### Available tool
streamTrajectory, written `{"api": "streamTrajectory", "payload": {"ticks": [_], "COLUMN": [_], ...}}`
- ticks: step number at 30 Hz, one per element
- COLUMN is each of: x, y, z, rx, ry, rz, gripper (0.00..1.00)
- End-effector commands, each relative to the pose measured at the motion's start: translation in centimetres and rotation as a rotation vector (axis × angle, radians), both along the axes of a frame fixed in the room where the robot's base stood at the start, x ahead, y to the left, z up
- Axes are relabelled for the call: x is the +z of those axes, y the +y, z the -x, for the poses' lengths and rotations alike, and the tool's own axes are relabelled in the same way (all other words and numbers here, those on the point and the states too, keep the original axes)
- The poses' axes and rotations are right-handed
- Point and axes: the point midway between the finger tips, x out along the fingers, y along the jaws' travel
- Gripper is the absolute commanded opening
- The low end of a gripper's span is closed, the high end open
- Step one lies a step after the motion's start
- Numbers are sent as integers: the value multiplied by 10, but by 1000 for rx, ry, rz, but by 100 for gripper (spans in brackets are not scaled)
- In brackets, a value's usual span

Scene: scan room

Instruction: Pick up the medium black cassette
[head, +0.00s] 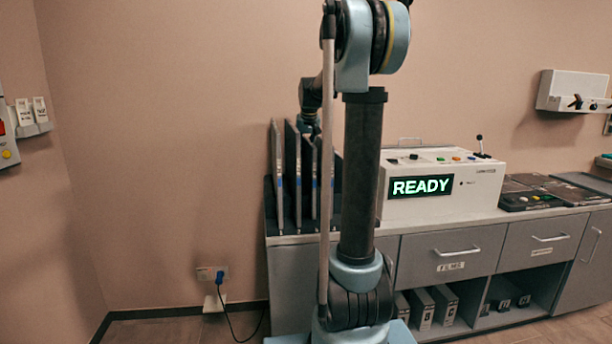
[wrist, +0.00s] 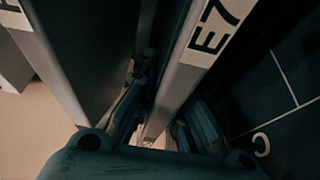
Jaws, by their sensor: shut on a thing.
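In the wrist view, a black cassette with a pale metal edge (wrist: 178,85) and an "E7" label runs down between the two fingers of my gripper (wrist: 165,125). The gripper is shut on this cassette. In the head view, several dark upright cassettes (head: 278,178) stand side by side in a rack at the counter's left end. My gripper (head: 309,124) is at their upper part, largely hidden by my arm and the cassettes. Which of them is held is hard to tell there, and size cannot be read.
A neighbouring cassette (wrist: 72,50) stands close on the left in the wrist view. A white machine reading "READY" (head: 440,187) is on the counter, right of the rack. Flat dark cassettes (head: 540,194) lie further right. Open wall is left of the rack.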

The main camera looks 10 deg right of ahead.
Motion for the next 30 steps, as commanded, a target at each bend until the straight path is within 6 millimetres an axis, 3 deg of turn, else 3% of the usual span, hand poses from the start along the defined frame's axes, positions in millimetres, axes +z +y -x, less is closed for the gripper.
{"api": "streamTrajectory", "payload": {"ticks": [11, 30], "x": [8, 93], "y": [0, 0], "z": [0, 0], "rx": [0, 0], "ry": [0, 0], "rz": [0, 0], "gripper": [0, 0]}}
